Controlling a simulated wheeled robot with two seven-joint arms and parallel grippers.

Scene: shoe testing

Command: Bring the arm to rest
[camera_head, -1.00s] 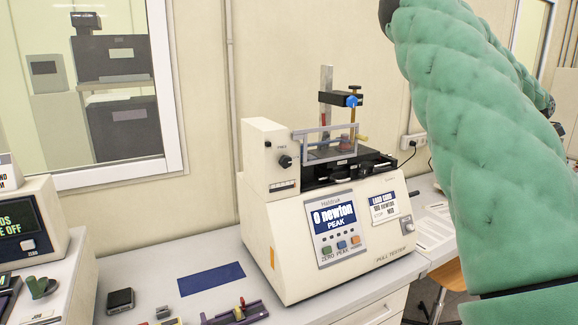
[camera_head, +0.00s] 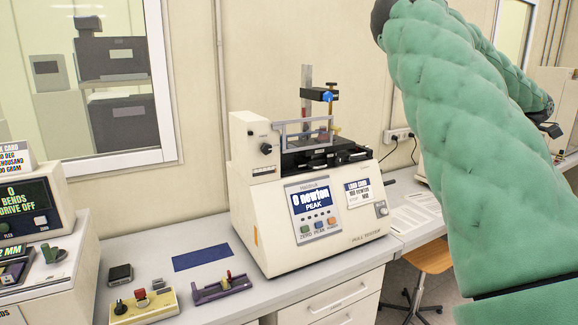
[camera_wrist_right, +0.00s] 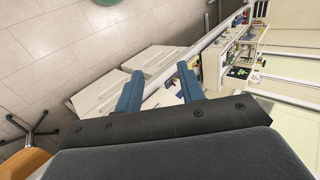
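My right arm (camera_head: 465,150), in a quilted green sleeve, fills the right side of the head view, raised in front of the wall. In the right wrist view my right gripper (camera_wrist_right: 158,88) has two blue fingers, clearly apart with nothing between them. It is in the air, with floor and bench far beyond it. My left arm and gripper are in no view.
A cream pull tester (camera_head: 315,215) stands on the bench (camera_head: 190,255). A blue mat (camera_head: 202,252), a purple fixture (camera_head: 222,287) and a yellow control box (camera_head: 143,305) lie left of it. A bend tester (camera_head: 30,225) is at far left. A stool (camera_head: 430,258) stands right.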

